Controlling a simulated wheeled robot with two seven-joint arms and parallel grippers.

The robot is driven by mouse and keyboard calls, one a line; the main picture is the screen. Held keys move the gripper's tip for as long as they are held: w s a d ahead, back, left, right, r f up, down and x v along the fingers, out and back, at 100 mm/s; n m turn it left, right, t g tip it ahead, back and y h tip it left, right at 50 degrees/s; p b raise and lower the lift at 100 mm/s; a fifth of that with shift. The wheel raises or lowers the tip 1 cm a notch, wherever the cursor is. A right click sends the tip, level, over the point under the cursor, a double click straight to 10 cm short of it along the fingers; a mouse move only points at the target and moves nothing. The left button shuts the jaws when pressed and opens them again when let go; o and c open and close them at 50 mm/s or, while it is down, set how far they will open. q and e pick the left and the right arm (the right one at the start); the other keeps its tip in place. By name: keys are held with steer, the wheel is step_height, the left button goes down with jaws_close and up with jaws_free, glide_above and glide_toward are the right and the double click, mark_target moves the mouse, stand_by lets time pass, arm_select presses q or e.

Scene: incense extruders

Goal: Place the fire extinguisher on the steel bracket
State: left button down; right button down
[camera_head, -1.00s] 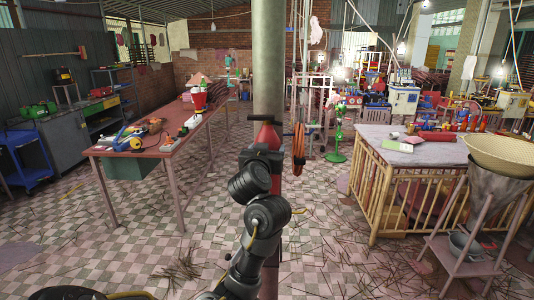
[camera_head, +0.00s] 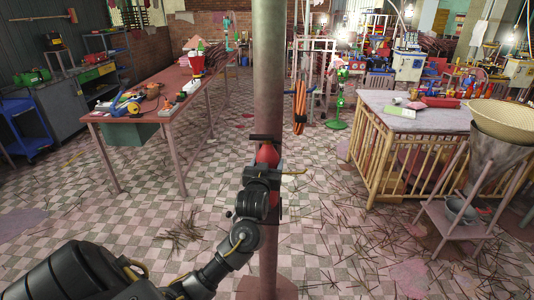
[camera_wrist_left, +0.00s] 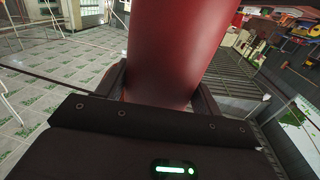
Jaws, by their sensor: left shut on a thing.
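My left gripper (camera_head: 263,174) is shut around the body of the red fire extinguisher (camera_head: 267,154), in front of the grey-pink pole. In the head view my wrist hides most of the extinguisher, and only its red upper part shows. In the left wrist view the red cylinder (camera_wrist_left: 175,45) stands between the two fingers of the left gripper (camera_wrist_left: 163,92). A dark flat bar (camera_head: 265,137) shows at the extinguisher's top; I cannot tell whether it is its handle or part of a bracket. The steel bracket is not clearly visible. My right gripper is out of view.
The pole (camera_head: 268,80) rises through the middle. An orange coil (camera_head: 299,108) hangs just right of it. A long red-topped table (camera_head: 165,107) stands left, a slatted wooden crate table (camera_head: 405,170) right. Checkered floor (camera_head: 150,215) with scattered sticks lies between.

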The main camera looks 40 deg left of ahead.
arm_select(q)
step_height(320, 180, down, 4)
steer(key=shift+r+p, duration=0.1)
steer(key=shift+p, duration=0.25)
steer(key=shift+f, duration=0.2)
steer(key=shift+c, duration=1.3)
jaws_free()
steer(key=shift+s+d+f, duration=0.1)
steer(key=b+v, duration=0.2)
steer(key=v, duration=1)
